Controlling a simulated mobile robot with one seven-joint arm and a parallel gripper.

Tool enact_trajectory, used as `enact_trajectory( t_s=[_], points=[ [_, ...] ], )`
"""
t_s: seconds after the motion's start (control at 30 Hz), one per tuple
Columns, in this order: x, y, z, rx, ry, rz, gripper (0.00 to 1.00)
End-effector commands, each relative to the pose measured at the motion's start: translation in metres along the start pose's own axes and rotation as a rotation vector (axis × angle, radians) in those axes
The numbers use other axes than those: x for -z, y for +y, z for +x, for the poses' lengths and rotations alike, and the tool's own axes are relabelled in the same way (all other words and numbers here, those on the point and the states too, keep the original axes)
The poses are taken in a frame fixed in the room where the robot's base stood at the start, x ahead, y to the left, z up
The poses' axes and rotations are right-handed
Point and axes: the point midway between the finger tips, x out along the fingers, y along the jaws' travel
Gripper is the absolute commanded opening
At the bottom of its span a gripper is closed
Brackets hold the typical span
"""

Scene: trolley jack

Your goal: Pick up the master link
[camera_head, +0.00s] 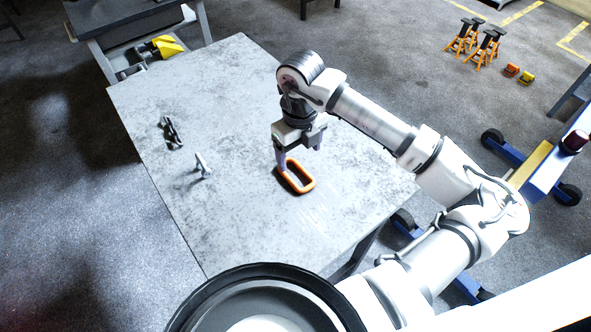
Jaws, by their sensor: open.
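The master link is an orange oblong ring (309,187) lying flat on the grey metal table (225,235), right of the table's middle. My gripper (299,158) hangs down over it from my arm. Its jaws are open. One finger reaches down at the ring's upper left side, and the other appears higher, to the right. I cannot tell whether a finger touches the ring. The ring's far end is partly hidden behind the gripper.
A dark metal part (171,133) and a small silver part (203,166) stand on the table to the left. Orange jack stands (487,48) are on the floor at the upper right. A blue wheeled frame (545,165) is right of the table. The table's front left is clear.

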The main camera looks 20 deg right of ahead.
Motion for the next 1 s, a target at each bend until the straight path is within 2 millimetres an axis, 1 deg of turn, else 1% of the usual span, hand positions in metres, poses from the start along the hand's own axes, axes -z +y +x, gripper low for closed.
enact_trajectory(
  t_s=[0.1, 0.33, 0.47, 0.53, 0.63, 0.73, 0.9, 0.97, 1.0],
  points=[
    [0.000, 0.001, 0.012, -0.002, -0.001, 0.001, 0.78],
    [-0.002, 0.004, 0.025, -0.004, -0.001, -0.001, 0.78],
    [-0.004, 0.007, 0.042, -0.006, -0.001, -0.001, 0.78],
    [-0.004, 0.007, 0.053, -0.005, 0.000, 0.001, 0.78],
    [-0.004, 0.007, 0.064, -0.003, -0.002, 0.001, 0.78],
    [-0.004, 0.007, 0.068, -0.001, -0.002, -0.001, 0.78],
    [-0.004, 0.006, 0.069, 0.000, -0.002, -0.001, 0.78],
    [-0.004, 0.006, 0.069, 0.000, -0.002, -0.001, 0.72],
    [-0.004, 0.006, 0.069, 0.000, -0.002, -0.001, 0.66]
  ],
)
